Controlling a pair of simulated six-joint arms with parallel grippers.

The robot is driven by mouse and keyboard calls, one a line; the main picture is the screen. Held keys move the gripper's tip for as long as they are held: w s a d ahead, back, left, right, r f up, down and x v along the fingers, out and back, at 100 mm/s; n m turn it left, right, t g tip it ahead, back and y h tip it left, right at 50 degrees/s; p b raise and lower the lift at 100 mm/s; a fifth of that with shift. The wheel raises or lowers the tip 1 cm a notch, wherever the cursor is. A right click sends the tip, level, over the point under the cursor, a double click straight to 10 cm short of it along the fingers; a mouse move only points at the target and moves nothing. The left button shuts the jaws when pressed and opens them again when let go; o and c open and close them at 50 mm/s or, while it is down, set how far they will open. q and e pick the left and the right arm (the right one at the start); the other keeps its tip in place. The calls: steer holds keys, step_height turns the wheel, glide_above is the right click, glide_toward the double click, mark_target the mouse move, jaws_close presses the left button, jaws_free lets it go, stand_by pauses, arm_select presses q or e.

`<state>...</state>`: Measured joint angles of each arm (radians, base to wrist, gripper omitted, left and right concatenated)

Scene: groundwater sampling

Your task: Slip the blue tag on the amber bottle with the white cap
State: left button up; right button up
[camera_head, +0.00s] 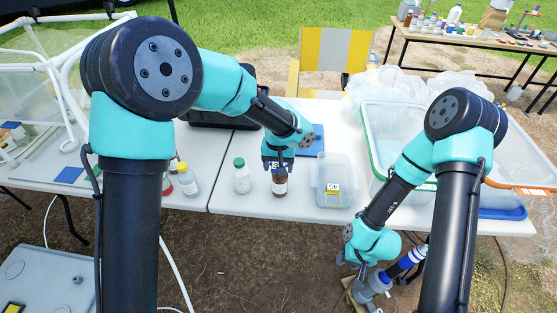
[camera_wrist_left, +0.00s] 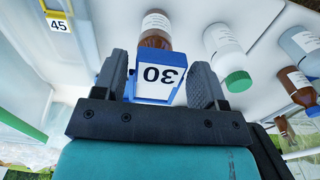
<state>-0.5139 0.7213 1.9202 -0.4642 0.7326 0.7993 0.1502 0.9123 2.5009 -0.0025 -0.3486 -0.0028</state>
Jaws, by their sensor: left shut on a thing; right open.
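The amber bottle (camera_head: 279,188) stands upright near the table's front edge, directly below the gripper. Its amber body and white label show just beyond the tag in the left wrist view (camera_wrist_left: 156,22). Its cap is hidden by the tag and gripper, and I cannot tell whether the tag is around the neck. My right gripper (camera_head: 351,262) is open, low in front of the table.
A green-capped white bottle (camera_head: 241,178) stands left of the amber bottle. A clear box (camera_head: 320,190) with a yellow number label is close on its right. A yellow-capped bottle (camera_head: 188,181) is farther left. A large clear bin (camera_head: 372,145) stands on the right.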

arm_select(q)
steer(key=shift+f, duration=0.55)
steer(key=shift+f, duration=1.85)
stand_by(0.4)
steer(key=o, duration=0.8)
step_height(320, 180, up, 17)
steer(key=shift+r, duration=0.2)
stand_by(0.3)
steer(key=shift+f, duration=0.1)
stand_by(0.8)
